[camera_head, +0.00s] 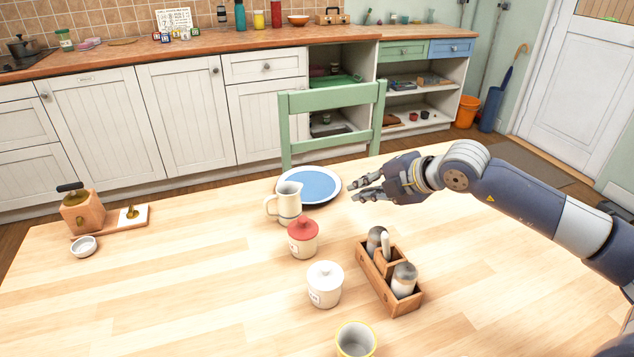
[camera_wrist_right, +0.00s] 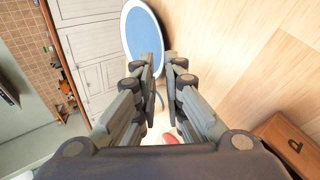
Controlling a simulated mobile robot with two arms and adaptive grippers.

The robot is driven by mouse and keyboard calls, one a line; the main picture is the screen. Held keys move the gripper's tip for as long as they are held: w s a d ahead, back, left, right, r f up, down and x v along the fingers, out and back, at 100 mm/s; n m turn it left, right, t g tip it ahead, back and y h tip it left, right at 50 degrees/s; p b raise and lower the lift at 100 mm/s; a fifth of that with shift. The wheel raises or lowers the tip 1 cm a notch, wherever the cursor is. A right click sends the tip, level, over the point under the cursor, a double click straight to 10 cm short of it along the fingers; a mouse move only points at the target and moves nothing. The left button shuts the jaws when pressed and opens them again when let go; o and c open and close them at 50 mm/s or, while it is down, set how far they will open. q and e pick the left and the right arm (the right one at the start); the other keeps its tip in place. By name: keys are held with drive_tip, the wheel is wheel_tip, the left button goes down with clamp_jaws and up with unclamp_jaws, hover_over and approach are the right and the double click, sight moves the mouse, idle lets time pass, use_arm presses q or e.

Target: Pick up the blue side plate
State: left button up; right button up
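The blue side plate (camera_head: 314,184) has a white rim and lies on the far edge of the wooden table, in front of the green chair. A cream jug stands against its near left side in the head view and hides part of the rim. My right gripper (camera_head: 352,189) is just right of the plate, fingers pointing left towards it, open and empty. In the right wrist view the plate (camera_wrist_right: 144,32) shows beyond the fingertips (camera_wrist_right: 166,60), which stand apart with a gap between them. My left gripper is in neither view.
The cream jug (camera_head: 287,203), a red-lidded jar (camera_head: 303,240), a white-lidded jar (camera_head: 325,286) and a wooden caddy (camera_head: 377,279) with shakers stand nearby. A green chair (camera_head: 331,101) stands behind the table. The table's left middle is clear.

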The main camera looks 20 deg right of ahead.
sight(331, 195)
drive_tip(key=x, duration=0.4)
drive_tip(key=shift+w+a, duration=0.1)
drive_tip(key=x, duration=0.6)
drive_tip(key=shift+w+f, duration=0.2)
drive_tip(key=shift+f, duration=0.1)
drive_tip(key=shift+c, duration=0.2)
drive_tip(key=shift+r, duration=0.1)
clamp_jaws()
